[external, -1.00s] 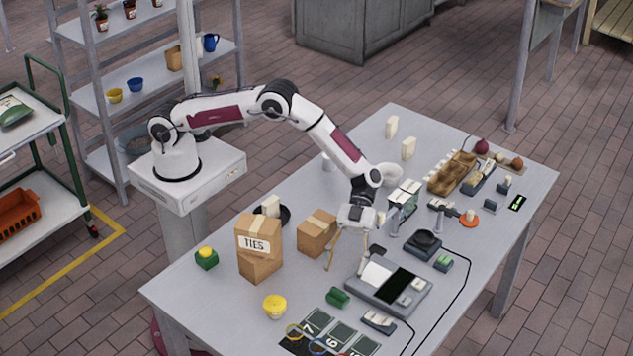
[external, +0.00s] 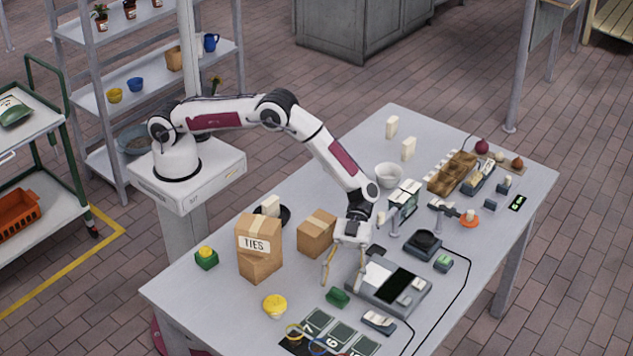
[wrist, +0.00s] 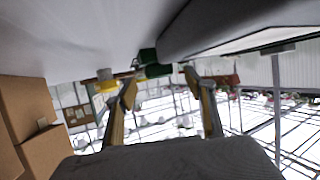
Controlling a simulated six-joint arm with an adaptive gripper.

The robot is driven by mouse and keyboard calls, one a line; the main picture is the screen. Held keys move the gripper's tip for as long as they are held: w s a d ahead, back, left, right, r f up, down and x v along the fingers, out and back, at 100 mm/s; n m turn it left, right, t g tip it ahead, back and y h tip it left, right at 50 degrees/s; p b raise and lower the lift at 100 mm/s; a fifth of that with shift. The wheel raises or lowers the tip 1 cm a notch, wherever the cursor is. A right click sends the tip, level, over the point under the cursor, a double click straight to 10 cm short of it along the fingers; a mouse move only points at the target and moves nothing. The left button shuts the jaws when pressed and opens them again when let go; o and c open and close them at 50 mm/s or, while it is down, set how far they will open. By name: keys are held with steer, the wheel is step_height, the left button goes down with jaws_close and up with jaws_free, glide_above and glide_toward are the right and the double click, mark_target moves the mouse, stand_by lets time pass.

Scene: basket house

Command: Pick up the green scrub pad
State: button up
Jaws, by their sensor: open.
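The green scrub pad (external: 338,298) lies on the table in the external view, left of the grey scale-like device and in front of my gripper. My gripper (external: 343,285) points down with its two fingers spread and nothing between them. Its tips are close behind the pad in the picture; the exact gap is hard to tell. In the wrist view, a dark green piece (wrist: 148,60), which looks like the pad, shows just beyond and between the open fingertips (wrist: 159,76).
The grey device (external: 390,287) stands close to the right finger. Cardboard boxes (external: 259,262) stand to the left. A yellow round item (external: 274,306) and numbered dark mats (external: 318,321) lie nearer the front. A white bowl (external: 388,176) stands behind.

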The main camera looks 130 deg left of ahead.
mark_target(339, 289)
steer(key=shift+x, duration=1.8)
steer(key=c, duration=1.1)
